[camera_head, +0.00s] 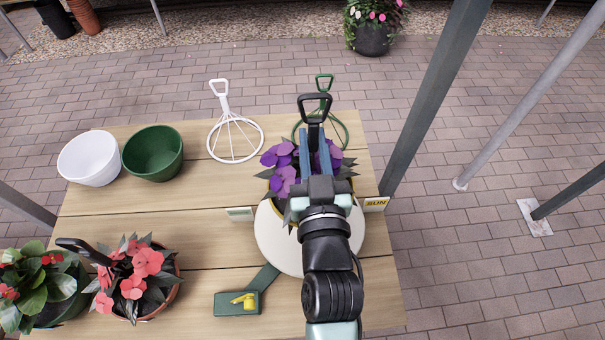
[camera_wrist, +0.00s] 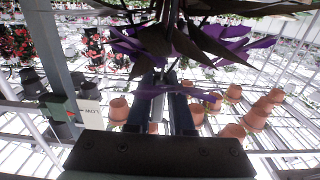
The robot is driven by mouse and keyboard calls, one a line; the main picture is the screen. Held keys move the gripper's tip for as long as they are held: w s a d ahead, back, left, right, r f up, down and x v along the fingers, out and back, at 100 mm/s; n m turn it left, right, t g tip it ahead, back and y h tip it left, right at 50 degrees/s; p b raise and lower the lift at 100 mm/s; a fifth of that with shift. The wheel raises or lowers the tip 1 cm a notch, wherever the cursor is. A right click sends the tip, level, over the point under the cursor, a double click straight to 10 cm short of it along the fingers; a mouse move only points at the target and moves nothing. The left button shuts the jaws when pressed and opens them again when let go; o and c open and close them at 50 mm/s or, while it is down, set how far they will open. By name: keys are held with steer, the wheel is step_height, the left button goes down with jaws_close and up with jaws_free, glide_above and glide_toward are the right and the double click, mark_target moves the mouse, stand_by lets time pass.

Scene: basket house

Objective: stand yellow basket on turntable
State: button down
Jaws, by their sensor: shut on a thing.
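The basket with purple flowers (camera_head: 284,178) and dark leaves has a black loop handle (camera_head: 313,108) standing up from it. Its pot is mostly hidden; only a little yellow shows under the leaves. My gripper (camera_head: 315,140) is shut on the handle stem, with its fingers among the flowers. The cream round turntable (camera_head: 275,242) lies under my arm, with the basket over its far part. I cannot tell whether the basket touches it. In the wrist view, purple petals and dark leaves (camera_wrist: 190,40) hang over the fingers (camera_wrist: 165,105).
A SUN sign (camera_head: 376,204) and another small sign (camera_head: 240,213) flank the turntable. A green base with a yellow knob (camera_head: 240,302) is in front. White (camera_head: 88,157) and green (camera_head: 152,153) bowls, wire hangers (camera_head: 235,140) and potted flowers (camera_head: 135,280) stand on the table.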

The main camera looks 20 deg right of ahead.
steer(key=shift+d+f+b, duration=0.1)
steer(key=shift+f+b, duration=0.6)
steer(key=shift+f, duration=3)
steer(key=shift+f, duration=0.15)
steer(key=c, duration=1.2)
jaws_free()
steer(key=shift+f, duration=0.3)
steer(key=o, duration=0.4)
steer(key=shift+r, duration=0.1)
